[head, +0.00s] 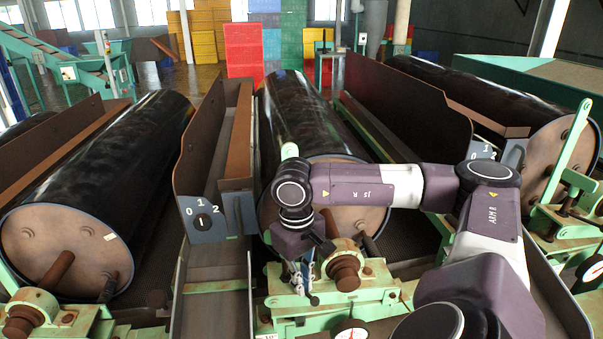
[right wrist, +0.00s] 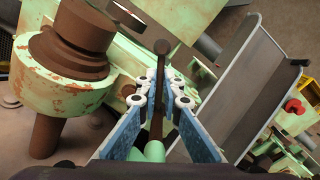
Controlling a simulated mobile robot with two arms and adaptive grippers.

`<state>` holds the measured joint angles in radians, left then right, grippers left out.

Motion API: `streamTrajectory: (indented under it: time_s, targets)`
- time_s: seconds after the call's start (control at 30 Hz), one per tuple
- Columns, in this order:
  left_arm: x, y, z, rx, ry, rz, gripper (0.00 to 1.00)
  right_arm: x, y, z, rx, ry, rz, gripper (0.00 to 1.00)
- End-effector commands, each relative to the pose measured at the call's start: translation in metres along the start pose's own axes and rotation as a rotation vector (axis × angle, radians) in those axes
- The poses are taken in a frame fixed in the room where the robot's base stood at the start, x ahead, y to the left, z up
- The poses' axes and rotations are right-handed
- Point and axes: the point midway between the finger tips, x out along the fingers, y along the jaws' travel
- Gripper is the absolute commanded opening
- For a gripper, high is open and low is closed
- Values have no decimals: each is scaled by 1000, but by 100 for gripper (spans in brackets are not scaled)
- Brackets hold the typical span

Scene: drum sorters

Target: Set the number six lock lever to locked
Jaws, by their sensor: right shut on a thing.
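My right gripper (head: 301,278) reaches down at the front of the middle drum (head: 305,115), left of a rusty shaft end. A pale green round part lies between the finger bases. I see no number six, and no locked marking is readable. My left gripper is not in view.
A rusty shaft in a green bearing block (right wrist: 62,95) stands close left of the fingers in the wrist view. A grey chute (right wrist: 245,85) lies to the right. A dial plate marked 0, 1, 2 (head: 206,224) is left of my arm. A second drum (head: 115,155) stands left.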

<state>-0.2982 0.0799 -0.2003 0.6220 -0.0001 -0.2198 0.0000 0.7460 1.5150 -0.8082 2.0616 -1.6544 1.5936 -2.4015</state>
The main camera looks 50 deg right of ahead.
Motion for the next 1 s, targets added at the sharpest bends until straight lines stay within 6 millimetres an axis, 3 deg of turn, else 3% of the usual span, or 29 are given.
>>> streamTrajectory:
  time_s: [0.1,0.13,0.27,0.63,0.77,1.0]
  targets:
    - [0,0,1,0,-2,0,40,-1,1,-1,-3,2,3,0]
    - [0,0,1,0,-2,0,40,-1,1,-1,-2,2,3,10]
    - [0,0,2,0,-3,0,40,-1,1,-1,-1,2,3,24]
    - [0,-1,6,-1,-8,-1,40,-5,0,-1,0,2,1,24]
    - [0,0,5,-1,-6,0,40,-24,0,-2,0,5,1,24]
    - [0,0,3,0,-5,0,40,-76,0,-2,0,6,-2,24]
